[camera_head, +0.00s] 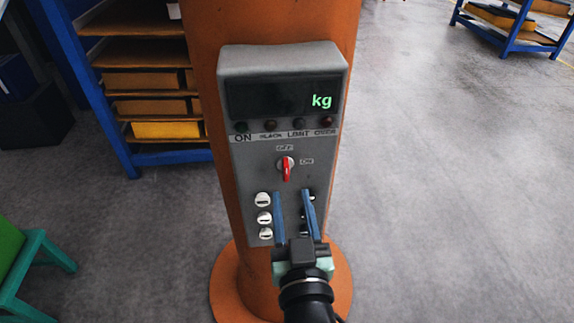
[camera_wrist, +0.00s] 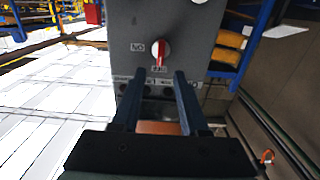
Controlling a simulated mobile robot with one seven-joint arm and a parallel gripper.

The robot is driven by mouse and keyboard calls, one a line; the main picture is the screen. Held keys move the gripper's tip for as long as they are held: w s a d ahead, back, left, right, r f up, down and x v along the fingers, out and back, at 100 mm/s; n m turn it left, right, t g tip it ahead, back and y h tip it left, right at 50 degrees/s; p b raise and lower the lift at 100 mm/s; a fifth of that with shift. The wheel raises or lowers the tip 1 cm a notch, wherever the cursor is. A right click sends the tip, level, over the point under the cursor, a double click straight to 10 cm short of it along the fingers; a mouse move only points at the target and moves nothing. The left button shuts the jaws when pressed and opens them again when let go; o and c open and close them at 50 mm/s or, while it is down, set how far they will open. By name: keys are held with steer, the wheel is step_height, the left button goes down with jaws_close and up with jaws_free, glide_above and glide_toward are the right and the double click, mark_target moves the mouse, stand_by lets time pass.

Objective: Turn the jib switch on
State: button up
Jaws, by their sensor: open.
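The jib switch (camera_head: 286,169) is a round knob with a red bar handle on the grey control box (camera_head: 240,160) of an orange column. An OFF label is above it and an ON label to its right. The red handle stands vertical, in line with OFF. The wrist view shows the switch (camera_wrist: 160,50) upside down, with ON at left and OFF below. My gripper (camera_head: 294,196) is open and empty, its two blue fingers just below the switch in the head view. In the wrist view the fingertips (camera_wrist: 160,76) lie short of the handle, apart from it.
The box's dark display (camera_head: 280,97) shows a green "kg", with a row of dark lamps below. Several silver buttons (camera_head: 264,218) sit left of my fingers. A blue shelf (camera_head: 160,158) stands behind left and a green stool (camera_head: 30,265) at left.

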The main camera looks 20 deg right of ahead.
mark_target(287, 171)
steer(key=p+x, duration=0.1)
steer(key=x, duration=0.6)
steer(key=shift+w+p, duration=0.2)
steer(key=shift+p, duration=0.2)
jaws_close()
